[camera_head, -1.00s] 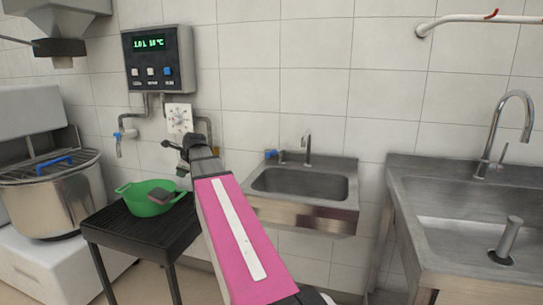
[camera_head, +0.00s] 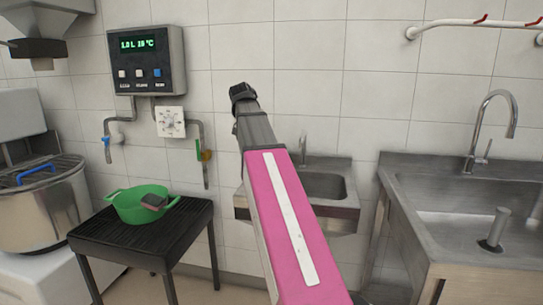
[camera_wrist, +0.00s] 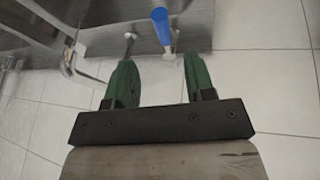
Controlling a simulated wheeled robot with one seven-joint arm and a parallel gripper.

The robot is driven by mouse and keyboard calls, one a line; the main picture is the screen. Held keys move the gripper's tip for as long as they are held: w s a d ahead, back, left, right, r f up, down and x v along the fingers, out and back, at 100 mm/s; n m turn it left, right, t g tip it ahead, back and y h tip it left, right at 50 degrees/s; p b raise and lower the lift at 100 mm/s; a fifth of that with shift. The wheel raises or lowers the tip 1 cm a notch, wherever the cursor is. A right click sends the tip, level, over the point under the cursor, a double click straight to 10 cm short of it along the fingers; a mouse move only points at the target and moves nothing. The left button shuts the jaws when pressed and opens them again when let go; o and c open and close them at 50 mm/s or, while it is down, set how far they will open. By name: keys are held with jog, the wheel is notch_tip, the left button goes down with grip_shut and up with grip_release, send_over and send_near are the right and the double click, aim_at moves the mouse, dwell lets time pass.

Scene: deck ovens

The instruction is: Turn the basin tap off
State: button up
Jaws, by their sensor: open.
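The small steel basin (camera_head: 325,186) is on the tiled wall in the head view, its left part hidden by my arm. Its chrome tap (camera_head: 303,146) stands at the back rim. In the wrist view, a blue lever (camera_wrist: 162,27) points down from the top edge, beside a short metal stem. My gripper (camera_wrist: 160,60) has two green fingers spread apart with nothing between them. The lever lies a little beyond the fingertips, nearer the right finger, with no visible contact. My fingers are hidden in the head view. I cannot tell whether water runs.
A large steel sink (camera_head: 450,200) with a tall tap stands at the right. A black slatted table (camera_head: 185,225) holds a green bowl (camera_head: 138,205). A control box (camera_head: 148,62) and pipes are on the wall at left. A mixer bowl (camera_head: 45,205) is far left.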

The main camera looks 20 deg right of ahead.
jog(key=x, duration=1)
grip_shut()
